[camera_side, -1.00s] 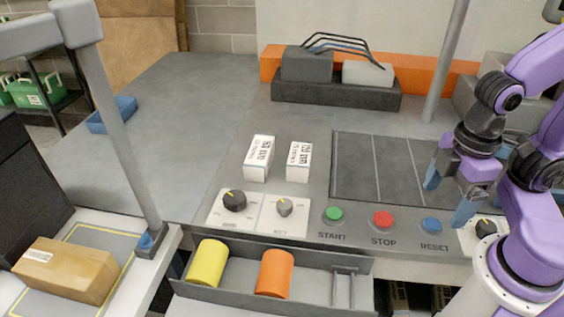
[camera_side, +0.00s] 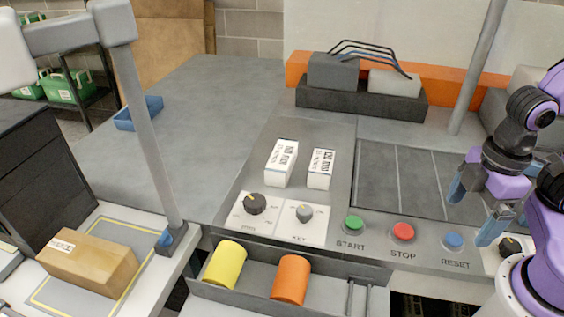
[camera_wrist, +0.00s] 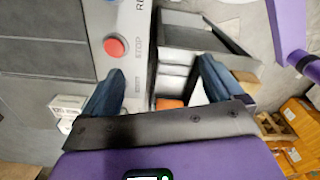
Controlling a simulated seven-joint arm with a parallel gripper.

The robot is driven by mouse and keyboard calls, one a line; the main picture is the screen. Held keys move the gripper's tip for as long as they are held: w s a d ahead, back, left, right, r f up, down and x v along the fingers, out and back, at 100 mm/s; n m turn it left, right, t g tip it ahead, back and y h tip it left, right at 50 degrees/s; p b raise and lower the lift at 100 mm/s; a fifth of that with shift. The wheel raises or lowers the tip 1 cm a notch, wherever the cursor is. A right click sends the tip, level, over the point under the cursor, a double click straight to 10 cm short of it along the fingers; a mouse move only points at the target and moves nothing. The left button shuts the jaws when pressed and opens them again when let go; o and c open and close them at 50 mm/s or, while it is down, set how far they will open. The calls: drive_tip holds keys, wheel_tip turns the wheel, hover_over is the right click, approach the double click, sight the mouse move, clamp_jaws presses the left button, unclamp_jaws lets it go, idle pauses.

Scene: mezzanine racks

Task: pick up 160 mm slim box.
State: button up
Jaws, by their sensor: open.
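Two slim white boxes with printed labels stand side by side on the grey console in the side view: the left box (camera_side: 281,163) and the right box (camera_side: 321,169). The print is too small to tell which is the 160 mm one. My gripper (camera_side: 474,208) is open and empty at the right of the console, above the area by the RESET button, well to the right of both boxes. In the wrist view my open fingers (camera_wrist: 158,88) have nothing between them close up. A white box-like thing (camera_wrist: 68,104) with print shows partly beside the left finger.
Dials (camera_side: 255,204) and START, STOP (camera_side: 403,232) and RESET buttons lie in front of the boxes. A front tray holds a yellow cylinder (camera_side: 225,265) and an orange cylinder (camera_side: 291,280). A dark tray (camera_side: 365,104) stands behind. A grey post (camera_side: 150,150) rises at left.

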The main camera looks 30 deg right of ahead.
drive_tip(key=w+a+r+m+t+h, duration=0.1)
drive_tip(key=w+a+m, duration=0.45)
drive_tip(key=w, duration=0.65)
drive_tip(key=w+a+r+m+t, duration=0.1)
drive_tip(key=w+a+m, duration=0.5)
drive_tip(key=w, duration=0.5)
drive_tip(key=m+t+h, duration=0.1)
drive_tip(key=m+h, duration=0.2)
drive_tip(key=m, duration=0.7)
approach(282, 154)
drive_tip(key=x, duration=1.2)
drive_tip(key=shift+s+f, duration=0.1)
drive_tip(key=c, duration=1.3)
